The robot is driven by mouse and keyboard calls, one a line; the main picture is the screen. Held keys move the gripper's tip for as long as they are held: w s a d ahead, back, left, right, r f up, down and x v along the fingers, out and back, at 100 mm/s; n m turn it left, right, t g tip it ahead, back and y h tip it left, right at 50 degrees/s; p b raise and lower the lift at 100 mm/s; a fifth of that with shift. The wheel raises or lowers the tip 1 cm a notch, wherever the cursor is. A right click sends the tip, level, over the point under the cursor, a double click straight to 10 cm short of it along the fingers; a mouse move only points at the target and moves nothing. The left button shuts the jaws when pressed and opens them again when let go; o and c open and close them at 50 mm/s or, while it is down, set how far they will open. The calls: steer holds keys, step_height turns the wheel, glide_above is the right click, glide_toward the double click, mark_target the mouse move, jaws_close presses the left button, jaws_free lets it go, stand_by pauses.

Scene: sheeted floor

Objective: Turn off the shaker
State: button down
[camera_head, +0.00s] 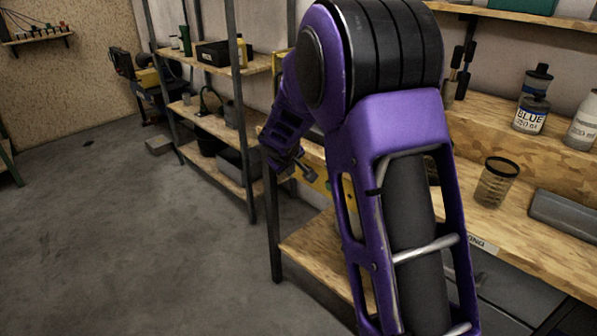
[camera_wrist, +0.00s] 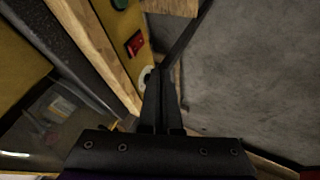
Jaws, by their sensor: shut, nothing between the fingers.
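A yellow panel, seemingly part of the shaker, shows in the wrist view (camera_wrist: 112,22) at the upper left. It bears a red rocker switch (camera_wrist: 135,43), a green button (camera_wrist: 121,4) at the top edge and a pale round part (camera_wrist: 147,76). My gripper (camera_wrist: 161,78) is shut and empty; its tips are just below the red switch in the picture, close to the pale part. I cannot tell if they touch. In the head view my gripper (camera_head: 308,174) is beside the yellow panel (camera_head: 319,182) at the bench end; the switch cannot be made out there.
A shelf rack (camera_head: 215,127) stands behind my gripper. The grey floor (camera_head: 130,240) at the left is open.

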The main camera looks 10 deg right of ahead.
steer(key=shift+w+d+f, duration=0.8)
steer(key=shift+w+f, duration=0.35)
steer(key=shift+w, duration=0.2)
steer(key=shift+w+d+f, duration=0.8)
steer(key=shift+w+f, duration=0.4)
steer(key=shift+w, duration=0.2)
steer(key=shift+w+d+f, duration=0.8)
steer(key=shift+w+f, duration=0.35)
steer(key=shift+w, duration=0.2)
steer(key=p, duration=0.2)
steer(key=shift+w+d+p, duration=0.2)
steer(key=shift+p, duration=0.1)
steer(key=shift+r, duration=0.1)
